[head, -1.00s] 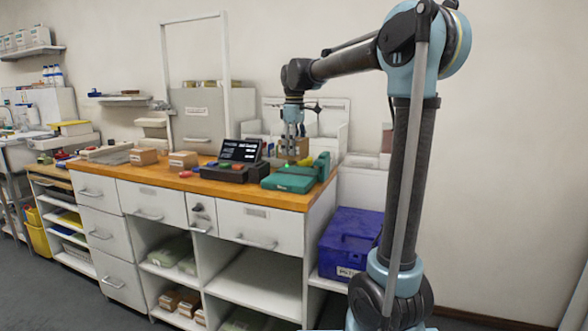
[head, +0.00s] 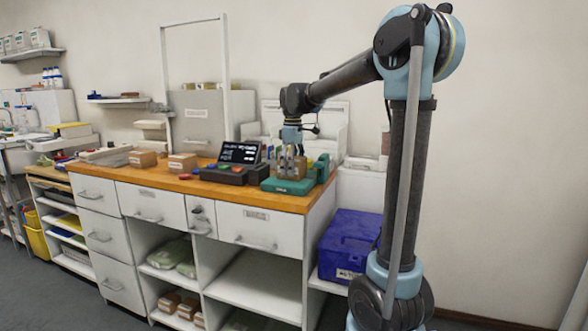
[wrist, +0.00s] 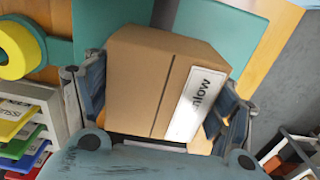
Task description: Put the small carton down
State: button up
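The small carton (wrist: 150,80) is a brown cardboard box with a white label. In the wrist view it sits between the two fingers of my gripper (wrist: 158,105), one against each side. In the head view the carton (head: 291,168) is at the right end of the wooden counter, over the flat base of a green stand (head: 288,186). My gripper (head: 291,155) is above it and shut on it. I cannot tell whether the carton's underside touches the green base. The teal surface (wrist: 115,18) shows behind the carton in the wrist view.
A black-screened device (head: 239,153) stands just left of the green stand. Two other cartons, one (head: 143,158) farther left and one (head: 183,162) nearer, are on the wooden counter (head: 225,190). A yellow roll (wrist: 18,50) and coloured trays (wrist: 22,135) show left in the wrist view.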

jog(key=shift+o, duration=1.1)
jog(key=shift+r, duration=0.1)
notch_tip(320, 180, up, 12)
jog(key=s+d+f+m+t, duration=0.1)
jog(key=s+d+f+m, duration=0.4)
jog(key=s+d+f, duration=0.6)
jog(key=s+d+f+m+t, duration=0.1)
jog(key=s+d+f+m, duration=0.4)
jog(key=s+d+f, duration=0.55)
jog(key=s+f+m, duration=0.3)
jog(key=s+f, duration=0.7)
jog(key=f, duration=0.1)
jog(key=shift+s+d+f+m, duration=0.15)
jog(key=shift+f+m, duration=0.1)
jog(key=shift+m, duration=0.15)
